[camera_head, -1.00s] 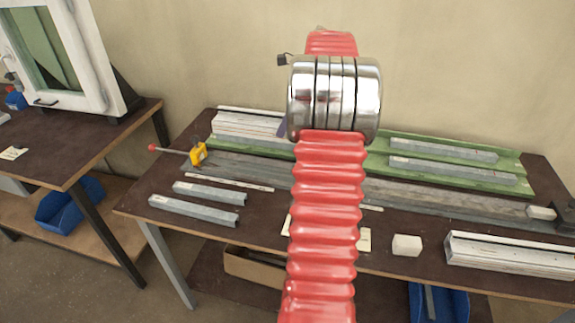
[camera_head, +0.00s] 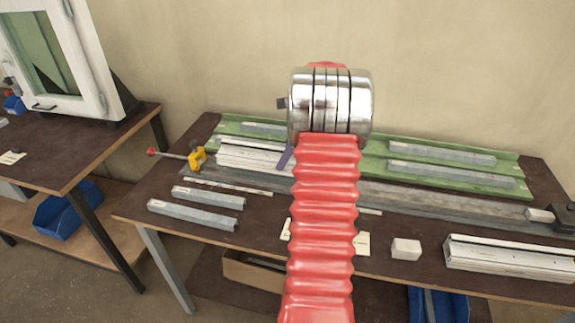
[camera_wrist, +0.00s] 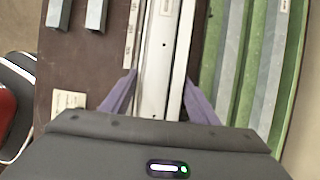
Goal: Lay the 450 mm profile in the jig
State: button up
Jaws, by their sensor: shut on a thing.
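A white profile (camera_head: 252,157) lies lengthwise along the grey jig rail (camera_head: 430,203), its left end close to the yellow clamp (camera_head: 197,159). My arm hides its right part. I cannot tell whether it rests in the jig or hangs just above it. My gripper (camera_wrist: 160,92) is shut on it, with one purple finger on each side of the white profile in the wrist view (camera_wrist: 157,50). One purple finger (camera_head: 285,158) also shows in the head view. The clamp's red-tipped handle points left, away from the rail.
A green rack (camera_head: 375,168) with grey bars stands behind the rail. Grey bars (camera_head: 192,215) lie front left. A white block (camera_head: 405,249) and another white profile (camera_head: 510,257) lie front right. A dark end block (camera_head: 564,218) with a pale piece sits at the rail's right end.

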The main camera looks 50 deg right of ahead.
jog(key=shift+f, duration=2.2)
jog(key=shift+f, duration=0.15)
jog(key=o, duration=1.5)
jog(key=v, duration=1.2)
jog(key=shift+s, duration=0.1)
